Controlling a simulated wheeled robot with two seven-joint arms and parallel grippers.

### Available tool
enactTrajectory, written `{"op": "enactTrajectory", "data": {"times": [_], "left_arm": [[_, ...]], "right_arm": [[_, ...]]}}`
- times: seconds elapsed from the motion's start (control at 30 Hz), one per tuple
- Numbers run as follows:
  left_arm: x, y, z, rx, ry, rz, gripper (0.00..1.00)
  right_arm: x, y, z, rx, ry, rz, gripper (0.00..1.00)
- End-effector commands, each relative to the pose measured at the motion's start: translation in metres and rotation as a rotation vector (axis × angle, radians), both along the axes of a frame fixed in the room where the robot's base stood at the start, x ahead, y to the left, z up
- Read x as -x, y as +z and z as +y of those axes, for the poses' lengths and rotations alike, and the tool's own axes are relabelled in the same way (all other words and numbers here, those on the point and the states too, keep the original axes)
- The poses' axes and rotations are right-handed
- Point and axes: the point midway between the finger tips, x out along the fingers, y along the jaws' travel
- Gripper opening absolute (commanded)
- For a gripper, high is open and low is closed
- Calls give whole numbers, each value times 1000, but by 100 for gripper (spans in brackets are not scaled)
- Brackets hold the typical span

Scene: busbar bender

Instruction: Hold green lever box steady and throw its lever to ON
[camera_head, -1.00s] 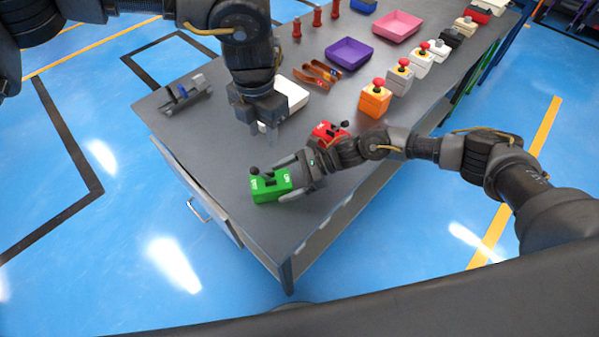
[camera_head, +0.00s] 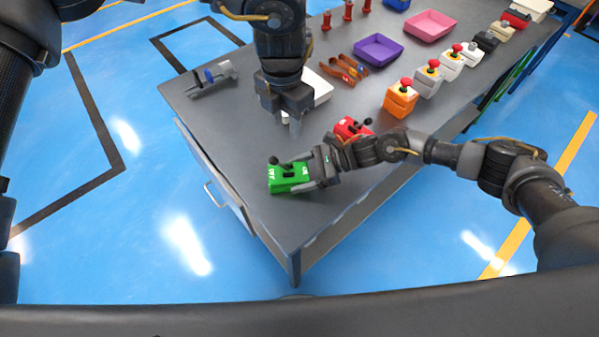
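The green lever box (camera_head: 290,181) sits on the grey bench near its front corner. OFF is marked on its left and ON on its right. Its black lever (camera_head: 280,163) leans left, with the knob toward the OFF side. My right gripper (camera_head: 308,173) comes from the right, with one finger along the box's near side and one along its far side. Both fingers look pressed against it. My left gripper (camera_head: 294,128) points down behind the box, apart from the lever. Its fingers are small and overlap, so their opening is unclear.
A red lever box (camera_head: 351,129) stands close behind my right wrist. An orange button box (camera_head: 400,99) and more boxes line the right edge. A white tray (camera_head: 320,88) is behind my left gripper. The bench left of the green box is clear.

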Motion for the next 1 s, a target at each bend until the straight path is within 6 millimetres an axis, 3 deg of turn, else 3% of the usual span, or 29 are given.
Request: {"op": "enactTrajectory", "data": {"times": [1.0], "left_arm": [[0, -10, 0, 0, 0, 0, 36]], "right_arm": [[-1, 0, -20, 0, 0, 0, 71]]}}
